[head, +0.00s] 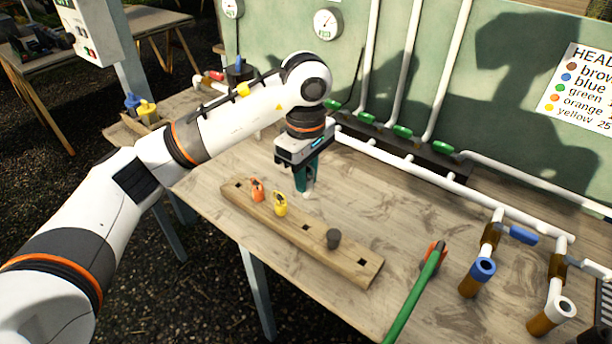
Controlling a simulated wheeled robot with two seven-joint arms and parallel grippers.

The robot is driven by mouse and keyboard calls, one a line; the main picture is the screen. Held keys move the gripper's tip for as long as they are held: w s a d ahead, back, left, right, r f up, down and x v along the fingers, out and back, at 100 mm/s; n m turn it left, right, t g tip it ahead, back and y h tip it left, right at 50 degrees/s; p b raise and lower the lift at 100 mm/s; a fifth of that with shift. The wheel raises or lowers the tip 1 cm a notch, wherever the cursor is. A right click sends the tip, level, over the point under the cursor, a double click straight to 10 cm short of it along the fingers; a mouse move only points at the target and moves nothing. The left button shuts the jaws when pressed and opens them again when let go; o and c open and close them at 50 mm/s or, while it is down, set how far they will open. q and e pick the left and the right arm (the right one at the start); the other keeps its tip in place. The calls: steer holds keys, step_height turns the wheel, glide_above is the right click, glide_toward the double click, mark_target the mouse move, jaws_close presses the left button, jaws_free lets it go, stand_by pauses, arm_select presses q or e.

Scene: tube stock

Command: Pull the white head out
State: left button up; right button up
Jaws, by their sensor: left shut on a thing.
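My left gripper (307,189) points down over the table, behind the middle of a wooden block (309,236) as I see it. It is shut on a small white head (308,196), of which only a little shows below the teal fingertips. The white head appears clear of the block's top, but its lower end is hard to make out. My right gripper is not in view.
White pipes (455,187) run along the back. The wooden table (395,200) is bare between.

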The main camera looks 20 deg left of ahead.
arm_select(q)
steer(key=shift+r+p, duration=0.65)
steer(key=shift+r, duration=0.85)
